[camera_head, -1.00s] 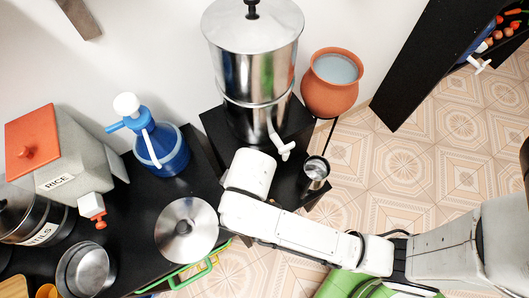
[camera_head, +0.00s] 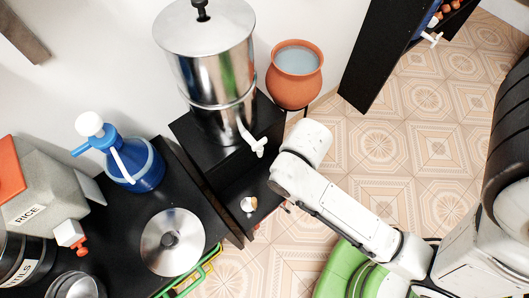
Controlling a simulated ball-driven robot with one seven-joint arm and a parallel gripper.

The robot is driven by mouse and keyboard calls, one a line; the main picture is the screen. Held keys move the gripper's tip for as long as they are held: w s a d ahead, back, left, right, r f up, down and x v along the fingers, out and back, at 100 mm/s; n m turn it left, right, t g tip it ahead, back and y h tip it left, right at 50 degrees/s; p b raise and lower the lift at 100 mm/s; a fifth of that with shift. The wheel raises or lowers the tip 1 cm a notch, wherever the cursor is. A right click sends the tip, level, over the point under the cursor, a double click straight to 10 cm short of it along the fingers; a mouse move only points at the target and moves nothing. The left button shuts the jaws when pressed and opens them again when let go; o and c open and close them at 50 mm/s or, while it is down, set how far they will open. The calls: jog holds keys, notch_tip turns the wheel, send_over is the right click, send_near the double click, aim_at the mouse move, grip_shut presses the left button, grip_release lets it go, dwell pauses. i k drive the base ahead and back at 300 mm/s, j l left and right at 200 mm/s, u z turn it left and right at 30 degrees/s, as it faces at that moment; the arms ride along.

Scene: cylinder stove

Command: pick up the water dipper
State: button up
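The metal cup seen earlier near the tap does not show now; my white arm lies over that spot. No dipper can be made out for certain.
A steel cylinder filter (camera_head: 208,70) with a white tap (camera_head: 255,145) stands on the black stand (camera_head: 240,185). A clay pot (camera_head: 294,82) of water is behind. A blue jug (camera_head: 140,168) and a steel lid (camera_head: 172,242) are on the left counter. Tiled floor lies open at right.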

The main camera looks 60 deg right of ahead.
aim_at(249, 204)
jog(key=k+j+z, duration=0.1)
jog(key=k, duration=1.1)
jog(key=j+z, duration=0.05)
jog(key=j, duration=0.05)
